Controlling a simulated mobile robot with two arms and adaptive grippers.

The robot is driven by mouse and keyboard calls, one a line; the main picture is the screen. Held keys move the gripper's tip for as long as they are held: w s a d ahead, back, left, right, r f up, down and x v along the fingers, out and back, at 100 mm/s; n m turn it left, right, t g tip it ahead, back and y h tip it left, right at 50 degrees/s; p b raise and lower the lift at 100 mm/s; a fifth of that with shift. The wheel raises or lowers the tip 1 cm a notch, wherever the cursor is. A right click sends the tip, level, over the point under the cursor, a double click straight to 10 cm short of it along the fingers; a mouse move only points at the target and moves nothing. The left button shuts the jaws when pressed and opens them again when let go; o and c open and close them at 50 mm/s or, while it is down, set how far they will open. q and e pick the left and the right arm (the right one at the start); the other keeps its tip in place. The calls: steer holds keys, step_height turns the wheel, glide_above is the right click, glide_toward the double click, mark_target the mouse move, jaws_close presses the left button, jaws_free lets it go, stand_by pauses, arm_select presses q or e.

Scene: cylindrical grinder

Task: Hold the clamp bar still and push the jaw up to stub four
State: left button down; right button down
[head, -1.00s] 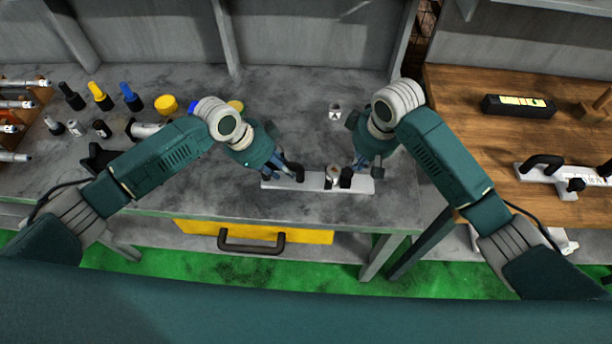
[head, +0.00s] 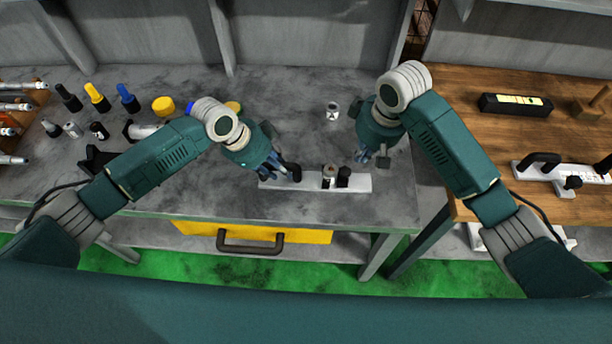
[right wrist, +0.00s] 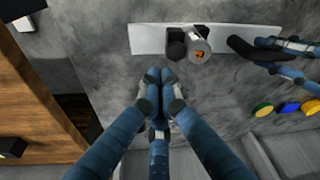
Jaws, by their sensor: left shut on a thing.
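The clamp bar (head: 306,184) is a flat pale bar lying on the grey bench, with a black handle (head: 292,172) near its left end. My left gripper (head: 283,170) is shut on that handle. Near the right end stand a black block (head: 344,177), which looks like the jaw, and a silver round piece (head: 329,172) close beside it. They also show in the right wrist view, as a block (right wrist: 175,43) and a round piece (right wrist: 198,47). My right gripper (right wrist: 161,80) has its fingers together, empty, apart from the bar. Stub numbers are not readable.
A small silver cylinder (head: 333,110) stands behind the bar. Several bottles, a yellow lid (head: 163,105) and a rack of tools are at left. A wooden bench (head: 490,145) at right carries a black box (head: 516,104) and another handled bar (head: 560,176).

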arm_select(q)
steer(key=shift+w+a, duration=0.1)
steer(key=shift+a, duration=0.05)
steer(key=c, duration=1.3)
jaws_free()
steer(key=shift+o, duration=0.2)
steer(key=v, duration=1.2)
